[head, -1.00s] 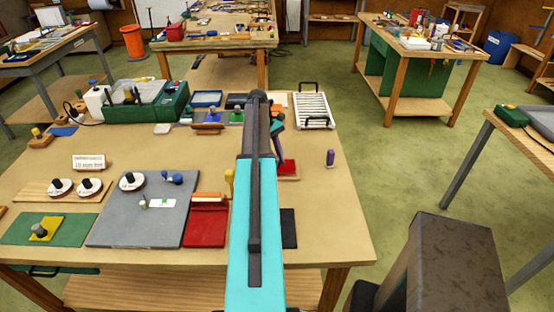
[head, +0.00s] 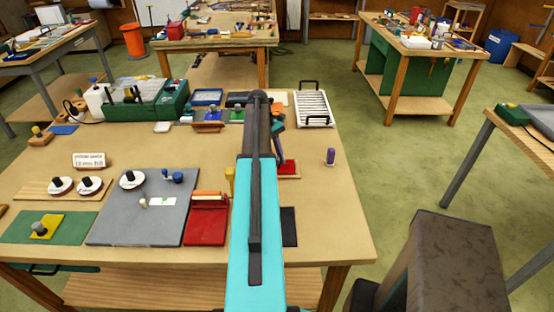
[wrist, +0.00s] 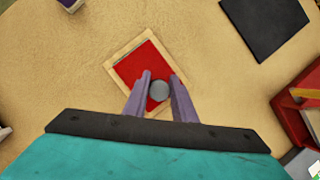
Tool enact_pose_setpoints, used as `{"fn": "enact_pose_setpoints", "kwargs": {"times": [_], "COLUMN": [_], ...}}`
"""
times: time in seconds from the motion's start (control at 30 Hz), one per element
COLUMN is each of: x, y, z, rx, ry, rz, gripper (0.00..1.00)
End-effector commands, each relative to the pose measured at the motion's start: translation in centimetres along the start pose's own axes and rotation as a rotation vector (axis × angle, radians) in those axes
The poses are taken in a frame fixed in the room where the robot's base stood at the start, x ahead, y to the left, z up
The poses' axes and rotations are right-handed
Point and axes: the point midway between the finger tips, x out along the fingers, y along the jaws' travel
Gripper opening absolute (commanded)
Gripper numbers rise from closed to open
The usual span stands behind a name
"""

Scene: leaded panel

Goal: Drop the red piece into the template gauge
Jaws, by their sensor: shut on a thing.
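The red piece (wrist: 133,67) is a flat red square with a round grey knob (wrist: 158,90). My gripper (wrist: 159,92) is shut on the knob, one purple finger on each side. The template gauge (wrist: 118,83) is a pale wooden square frame, and its rim shows around the red piece in the wrist view. The lower edge of the piece is hidden by my fingers. In the head view the red piece (head: 288,167) is low over the gauge, partly behind my arm; I cannot tell whether it sits fully inside.
A dark square mat (wrist: 264,27) lies to the right, with a red box (wrist: 302,108) beyond it. A purple piece (head: 330,157) stands right of the gauge. A white rack (head: 313,108) lies behind. The bench around the gauge is mostly clear.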

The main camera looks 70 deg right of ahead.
Motion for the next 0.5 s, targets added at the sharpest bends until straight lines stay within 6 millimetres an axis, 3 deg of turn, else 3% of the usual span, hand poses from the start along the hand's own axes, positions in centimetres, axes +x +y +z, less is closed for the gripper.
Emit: {"fn": "enact_pose_setpoints", "kwargs": {"times": [0.5], "x": [0.78], "y": [0.00], "z": [-0.32], "rx": [0.000], "ry": [0.000], "rz": [0.000], "gripper": [0.04]}}
